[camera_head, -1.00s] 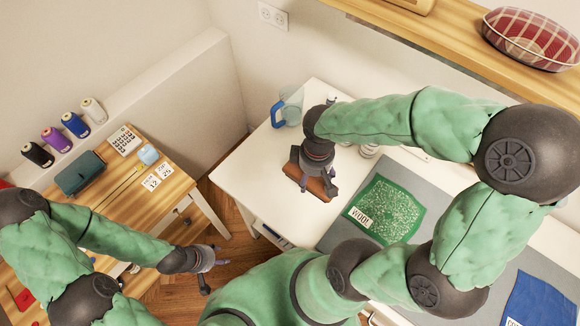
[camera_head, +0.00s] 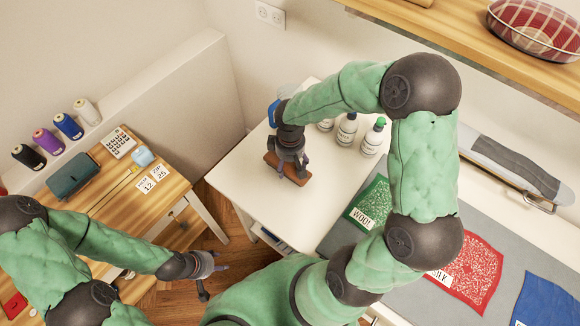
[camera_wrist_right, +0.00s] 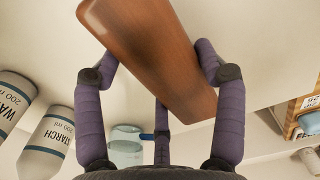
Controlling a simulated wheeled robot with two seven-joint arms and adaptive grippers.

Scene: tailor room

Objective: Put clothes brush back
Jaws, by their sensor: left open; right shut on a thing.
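The clothes brush (camera_head: 294,176) has a brown wooden back and is in my right gripper (camera_head: 292,164), over the left part of the white table (camera_head: 300,215). In the right wrist view the brush (camera_wrist_right: 152,50) sits tilted between the purple fingers of my right gripper (camera_wrist_right: 160,75), which are closed around it. Its bristles are hidden. I cannot tell whether the brush touches the table. My left gripper (camera_head: 207,276) is open and empty, low between the two tables and apart from the brush.
Bottles (camera_head: 347,128) stand behind the brush, and a blue-handled jug (camera_head: 274,112) is partly hidden by my right arm. Green (camera_head: 368,207), red (camera_head: 470,272) and blue (camera_head: 545,305) fabrics lie to the right. The wooden desk (camera_head: 172,190) is at left. The white table's front left is clear.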

